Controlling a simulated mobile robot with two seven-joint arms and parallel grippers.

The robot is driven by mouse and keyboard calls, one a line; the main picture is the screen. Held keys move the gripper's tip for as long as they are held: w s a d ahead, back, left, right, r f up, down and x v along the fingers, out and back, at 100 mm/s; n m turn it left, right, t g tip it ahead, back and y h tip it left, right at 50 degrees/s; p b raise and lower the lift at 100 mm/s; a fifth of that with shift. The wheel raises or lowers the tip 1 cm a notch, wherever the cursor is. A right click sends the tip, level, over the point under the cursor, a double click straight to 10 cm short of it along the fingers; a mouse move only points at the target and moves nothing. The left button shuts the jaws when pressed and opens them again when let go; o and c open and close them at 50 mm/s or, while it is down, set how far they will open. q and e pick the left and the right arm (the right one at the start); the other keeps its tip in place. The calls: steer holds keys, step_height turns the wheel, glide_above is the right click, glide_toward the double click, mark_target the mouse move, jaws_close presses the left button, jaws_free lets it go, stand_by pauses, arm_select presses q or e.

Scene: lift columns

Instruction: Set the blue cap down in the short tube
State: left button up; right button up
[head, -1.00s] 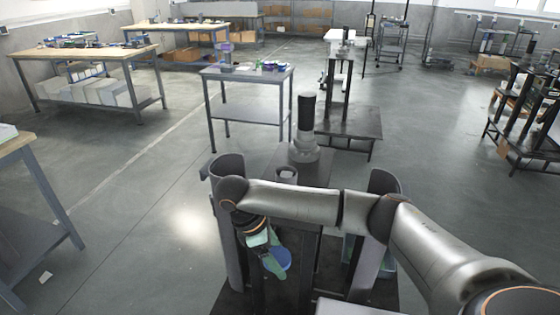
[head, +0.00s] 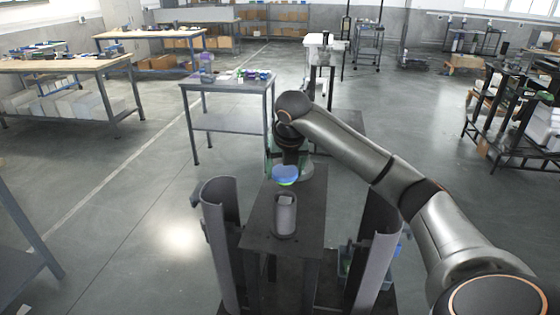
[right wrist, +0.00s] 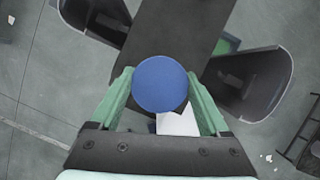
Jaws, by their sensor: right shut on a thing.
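My right gripper (head: 285,168) has green fingers and is shut on the blue cap (head: 285,175). In the right wrist view the round blue cap (right wrist: 160,85) sits between the two fingers of the gripper (right wrist: 160,78). The short tube (head: 285,218), a grey open-topped cylinder, stands upright on a narrow dark platform (head: 257,213). In the head view the cap appears just beyond and above the tube, apart from it. The tube cannot be made out in the right wrist view. My left gripper is not in view.
Tall curved grey shells stand left (head: 220,235) and right (head: 376,262) of the platform. A pale round base (head: 307,172) is partly hidden behind my gripper. A grey table (head: 228,122) with small items stands behind left. Open floor lies to the left.

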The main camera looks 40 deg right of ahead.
steer(key=shift+w+d+r+n, duration=0.2)
steer(key=shift+d+r+n, duration=0.1)
steer(key=shift+r, duration=0.05)
glide_above(285, 200)
steer(key=shift+f, duration=2.9)
steer(key=shift+f, duration=0.6)
stand_by(0.5)
steer(key=o, duration=1.2)
steer(key=shift+r, duration=3.5)
